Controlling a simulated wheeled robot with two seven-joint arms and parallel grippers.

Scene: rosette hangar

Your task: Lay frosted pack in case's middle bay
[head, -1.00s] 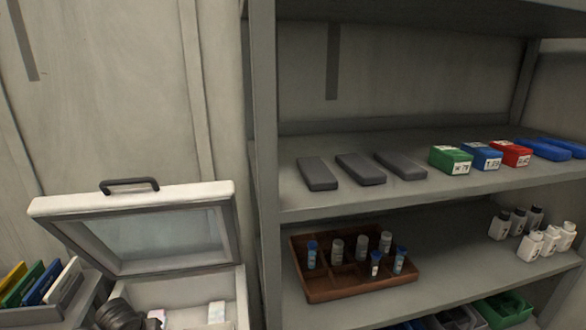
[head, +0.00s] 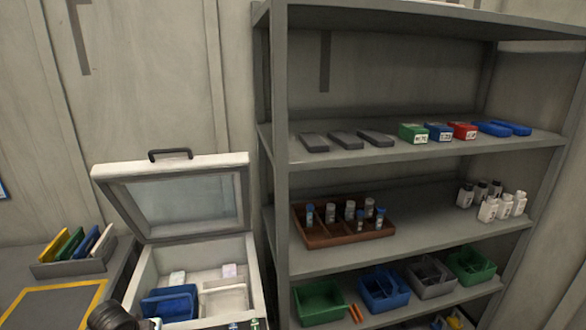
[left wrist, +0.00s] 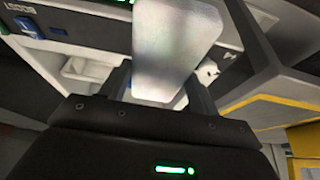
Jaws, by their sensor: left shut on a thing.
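The frosted pack (left wrist: 178,45) is a pale, translucent slab in the left wrist view. My left gripper (left wrist: 160,88) is shut on its near end, and the pack extends away from the fingers. In the head view only a dark part of my left arm shows at the bottom edge; the fingers and pack are out of that view. The white case (head: 258,285) stands open, its windowed lid (head: 170,168) raised. Inside are a blue item at the left and small pale packs along the back. The front of its bays is cut off. My right gripper is not in view.
A grey shelf unit (head: 280,180) stands close to the case's right, holding boxes, a brown vial tray (head: 318,241), white bottles and coloured bins. Left of the case is a rack of coloured folders (head: 70,265) and a yellow-bordered mat (head: 95,290).

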